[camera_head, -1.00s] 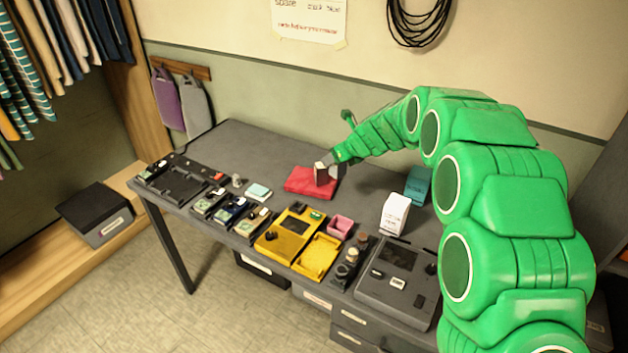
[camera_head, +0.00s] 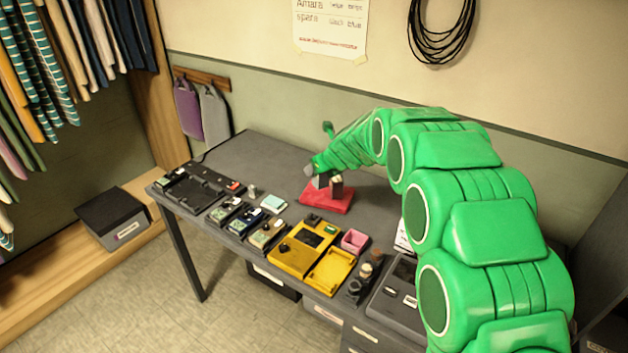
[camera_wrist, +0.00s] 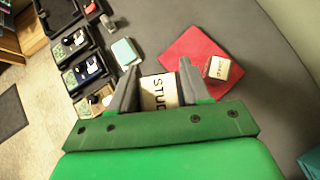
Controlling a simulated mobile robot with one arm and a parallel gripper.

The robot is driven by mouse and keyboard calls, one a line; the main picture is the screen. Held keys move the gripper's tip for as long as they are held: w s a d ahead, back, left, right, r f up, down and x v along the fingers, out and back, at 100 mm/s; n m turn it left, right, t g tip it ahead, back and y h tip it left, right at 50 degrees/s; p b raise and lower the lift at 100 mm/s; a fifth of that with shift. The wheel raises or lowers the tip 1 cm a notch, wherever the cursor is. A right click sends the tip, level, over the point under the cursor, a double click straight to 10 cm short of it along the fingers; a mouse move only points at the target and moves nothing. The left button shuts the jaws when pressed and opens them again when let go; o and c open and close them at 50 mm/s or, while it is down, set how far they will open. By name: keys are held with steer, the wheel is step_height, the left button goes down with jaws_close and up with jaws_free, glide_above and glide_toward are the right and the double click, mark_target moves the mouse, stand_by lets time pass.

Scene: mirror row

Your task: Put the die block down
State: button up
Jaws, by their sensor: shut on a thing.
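The die block (camera_wrist: 158,92) is a pale block with dark lettering that seems to begin "STUD". My gripper (camera_wrist: 157,72) is shut on it, with one grey finger on each side. In the head view my gripper (camera_head: 314,174) is low at the left back part of the red mat (camera_head: 318,205), and the held block is mostly hidden. In the wrist view the held block is at the left of the mat (camera_wrist: 188,52); I cannot tell whether it touches anything below. A second lettered block (camera_wrist: 217,68) stands on the mat, apart from the held one.
Left and in front are a dark tray (camera_head: 190,190), several small boards, a pale green pad (camera_head: 273,203), a yellow device (camera_head: 298,252) and a pink box (camera_head: 354,240). A grey device (camera_head: 395,300) is front right. The table's back left (camera_head: 255,155) is bare.

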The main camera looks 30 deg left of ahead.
steer(key=shift+w+a+f, duration=1.05)
steer(key=shift+w+f, duration=0.1)
steer(key=shift+f, duration=0.15)
steer(key=shift+w+a+f, duration=1.1)
steer(key=shift+f, duration=0.25)
steer(key=shift+w+a+f, duration=1.05)
steer(key=shift+w+f, duration=0.1)
steer(key=shift+f, duration=1.7)
steer(key=shift+f, duration=0.1)
steer(key=o, duration=0.9)
steer(key=shift+o, duration=0.2)
steer(key=v, duration=1.2)
